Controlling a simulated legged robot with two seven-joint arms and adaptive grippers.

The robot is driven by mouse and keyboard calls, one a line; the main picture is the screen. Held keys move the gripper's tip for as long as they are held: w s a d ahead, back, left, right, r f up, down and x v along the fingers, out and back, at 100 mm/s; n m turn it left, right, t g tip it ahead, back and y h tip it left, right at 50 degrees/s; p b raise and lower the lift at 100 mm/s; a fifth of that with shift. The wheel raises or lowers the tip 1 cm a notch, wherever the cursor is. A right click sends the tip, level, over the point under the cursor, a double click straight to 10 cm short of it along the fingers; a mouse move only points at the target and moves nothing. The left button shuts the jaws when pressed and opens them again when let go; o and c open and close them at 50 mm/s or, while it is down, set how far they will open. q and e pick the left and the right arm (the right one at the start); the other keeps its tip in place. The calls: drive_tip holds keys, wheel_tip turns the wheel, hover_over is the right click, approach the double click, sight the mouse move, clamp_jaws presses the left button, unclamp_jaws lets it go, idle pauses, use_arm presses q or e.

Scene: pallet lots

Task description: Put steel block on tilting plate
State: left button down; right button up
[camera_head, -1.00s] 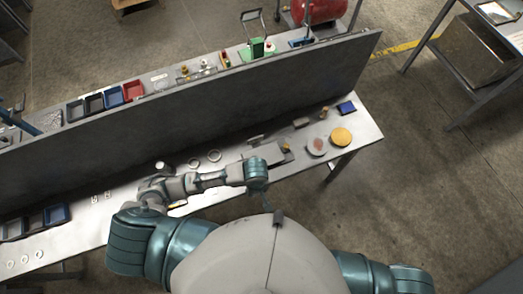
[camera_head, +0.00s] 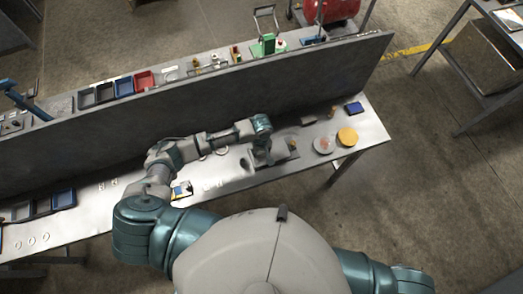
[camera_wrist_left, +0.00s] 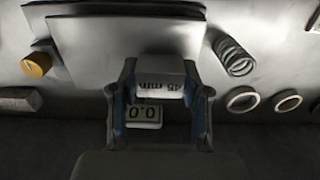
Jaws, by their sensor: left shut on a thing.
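My left gripper (camera_wrist_left: 160,98) is shut on a pale steel block (camera_wrist_left: 162,72) marked "45 mm", held between the two fingertips in the left wrist view. In the head view my left gripper (camera_head: 262,158) is over the bench, and the block is too small or hidden to make out there. The grey tilting plate (camera_wrist_left: 100,45) lies just beyond the block in the wrist view. In the head view the plate (camera_head: 281,152) is partly hidden by the gripper. Whether the block touches the plate I cannot tell. A small display reading 0.0 (camera_wrist_left: 145,114) shows between the fingers. My right gripper is out of view.
A coil spring (camera_wrist_left: 235,56) and rings (camera_wrist_left: 242,98) lie right of the plate in the wrist view. A brass knob (camera_wrist_left: 37,64) is on its left. A tall grey partition (camera_head: 220,105) runs behind the bench. An orange disc (camera_head: 347,136) and a pale disc (camera_head: 323,145) are to the right.

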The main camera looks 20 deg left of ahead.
sight(262, 151)
use_arm(q)
drive_tip(key=shift+f, duration=0.2)
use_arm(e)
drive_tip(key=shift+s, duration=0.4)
use_arm(q)
drive_tip(key=shift+f, duration=0.1)
drive_tip(key=c, duration=0.7)
unclamp_jaws()
drive_tip(key=shift+o, duration=0.7)
drive_tip(key=shift+d, duration=0.15)
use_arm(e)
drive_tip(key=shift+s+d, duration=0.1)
use_arm(q)
wheel_tip(262, 151, up, 12)
